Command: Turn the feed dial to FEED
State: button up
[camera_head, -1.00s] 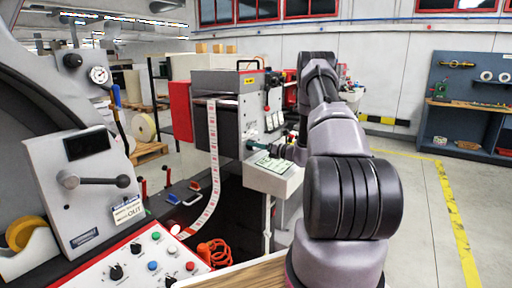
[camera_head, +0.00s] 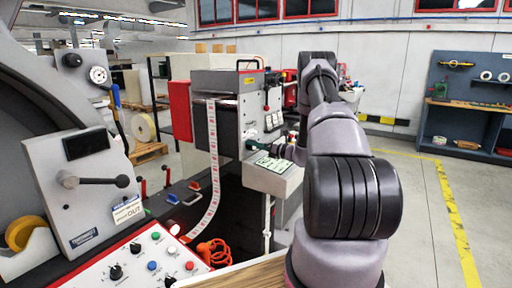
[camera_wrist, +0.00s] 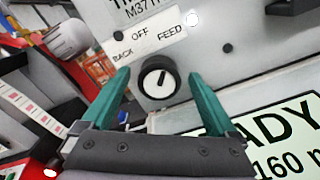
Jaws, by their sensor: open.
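My gripper (camera_wrist: 160,80) has green fingers, open, one on each side of the dial with gaps between. In the head view my gripper (camera_head: 257,145) is at the front of the rewinder unit, where the dial is too small to make out.
A lit screen reading "READY" (camera_wrist: 285,140) lies just below and right of the dial. A printed label strip (camera_head: 213,150) hangs left of the unit. A sloped panel with buttons (camera_head: 150,260) stands at front left. The floor at right is clear.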

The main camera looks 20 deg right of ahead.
jog(key=v, duration=1)
jog(key=shift+s+d, duration=0.2)
jog(key=shift+s, duration=0.1)
